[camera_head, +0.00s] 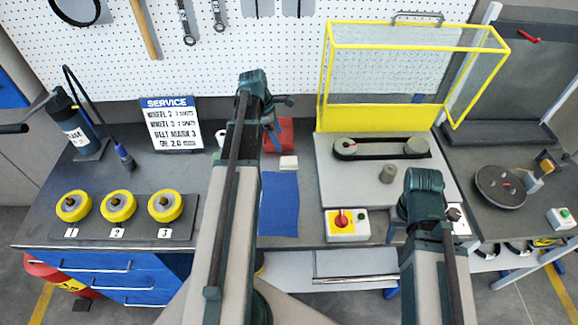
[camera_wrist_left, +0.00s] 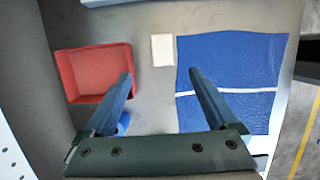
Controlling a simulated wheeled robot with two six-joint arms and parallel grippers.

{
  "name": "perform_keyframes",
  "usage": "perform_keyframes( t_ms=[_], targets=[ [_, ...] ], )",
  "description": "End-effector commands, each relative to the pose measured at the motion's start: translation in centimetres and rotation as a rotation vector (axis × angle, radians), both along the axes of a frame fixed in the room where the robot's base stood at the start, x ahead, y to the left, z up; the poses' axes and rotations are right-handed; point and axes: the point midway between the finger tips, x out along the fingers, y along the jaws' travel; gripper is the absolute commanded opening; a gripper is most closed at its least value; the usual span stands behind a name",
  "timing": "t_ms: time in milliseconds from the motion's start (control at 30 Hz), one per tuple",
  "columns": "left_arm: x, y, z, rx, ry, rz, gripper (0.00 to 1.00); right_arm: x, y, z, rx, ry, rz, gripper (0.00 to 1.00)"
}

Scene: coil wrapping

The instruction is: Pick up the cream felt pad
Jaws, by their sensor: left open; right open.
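The cream felt pad (camera_head: 288,162) is a small pale block lying flat on the bench. It sits between the red tray and the blue cloth. In the left wrist view the pad (camera_wrist_left: 162,50) lies just beyond the fingertips, centred between their lines. My left gripper (camera_head: 273,132) is open and empty, above the bench near the pad and the red tray; its spread fingers (camera_wrist_left: 160,75) show in the wrist view. My right gripper (camera_head: 422,225) is at the front of the grey machine plate, largely hidden by its own arm.
The red tray (camera_wrist_left: 93,72) is left of the pad and the blue cloth (camera_wrist_left: 230,85) right of it. A service sign (camera_head: 172,122) and yellow wheels (camera_head: 118,206) stand at left. The yellow-framed guard (camera_head: 365,118) stands behind the belt plate (camera_head: 345,190).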

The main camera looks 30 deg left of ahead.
Motion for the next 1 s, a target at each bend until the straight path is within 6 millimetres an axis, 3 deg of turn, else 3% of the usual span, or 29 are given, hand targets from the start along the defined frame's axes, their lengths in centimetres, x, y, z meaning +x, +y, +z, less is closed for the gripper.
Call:
perform_keyframes(
  t_ms=[33,300,733,1000],
  targets=[
    [0.1,-0.2,-1.5,0.0,0.0,-0.001,0.93,0.0,0.0,-1.5,0.0,0.0,0.001,0.5],
    [0.7,-1.1,-5.2,0.0,0.0,-0.002,0.93,0.0,0.0,-5.2,0.0,0.0,-0.001,0.5],
    [0.9,-1.6,-6.4,0.0,0.0,-0.002,0.93,0.0,0.0,-6.4,0.0,0.0,-0.002,0.5],
    [1.0,-2.7,-9.5,0.001,0.0,-0.004,0.93,0.0,0.0,-9.5,0.0,0.0,-0.002,0.5]
  ],
)
